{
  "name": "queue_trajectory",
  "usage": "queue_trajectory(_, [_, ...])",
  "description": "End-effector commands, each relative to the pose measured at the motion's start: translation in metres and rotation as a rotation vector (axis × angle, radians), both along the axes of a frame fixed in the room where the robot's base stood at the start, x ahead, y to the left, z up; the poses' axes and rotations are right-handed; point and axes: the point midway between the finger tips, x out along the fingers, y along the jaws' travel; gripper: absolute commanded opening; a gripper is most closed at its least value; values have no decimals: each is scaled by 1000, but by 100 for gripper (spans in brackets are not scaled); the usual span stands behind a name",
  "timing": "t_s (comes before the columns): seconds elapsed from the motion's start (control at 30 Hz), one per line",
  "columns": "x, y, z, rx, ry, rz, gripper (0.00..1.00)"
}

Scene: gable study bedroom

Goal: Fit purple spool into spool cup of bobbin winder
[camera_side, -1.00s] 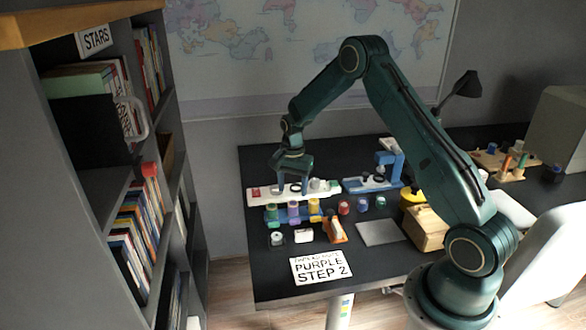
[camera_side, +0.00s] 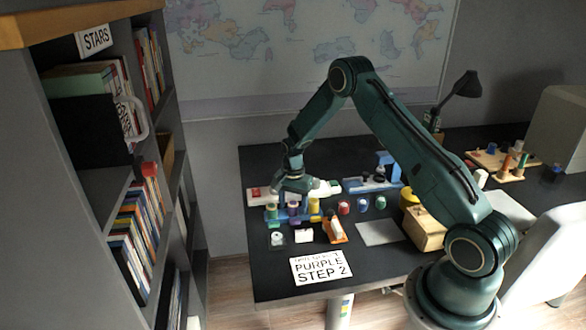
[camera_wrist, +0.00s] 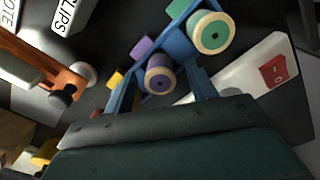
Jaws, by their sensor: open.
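The purple spool (camera_side: 293,209) stands in the middle of a blue spool rack (camera_side: 271,221), between a green and a yellow spool. In the wrist view the purple spool (camera_wrist: 158,80) shows its pale end, lying between the two blue fingers. My gripper (camera_side: 293,190) is open just above it, pointing down; contact cannot be told. The long white device with a red switch (camera_side: 254,191), seemingly the bobbin winder, lies behind the rack. Its white base (camera_wrist: 243,66) also shows in the wrist view. My gripper hides part of it, and I cannot make out the spool cup.
The green spool (camera_wrist: 211,33) sits close beside one finger. An orange-based tool (camera_side: 336,231) and small white items stand before the rack. Several loose spools (camera_side: 362,204) stand to its right. A blue machine (camera_side: 388,172) is at the back. A grey mat (camera_side: 380,232) is clear.

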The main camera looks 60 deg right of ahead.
Motion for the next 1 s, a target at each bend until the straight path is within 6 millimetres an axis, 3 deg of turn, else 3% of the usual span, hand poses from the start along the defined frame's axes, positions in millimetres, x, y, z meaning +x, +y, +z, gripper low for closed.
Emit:
queue_trajectory(0.57, [0,0,-5,-1,-1,0,57])
queue_trajectory(0.83, [0,0,-5,-1,-1,0,9])
queue_trajectory(1.0, [0,0,-5,-1,-1,0,8])
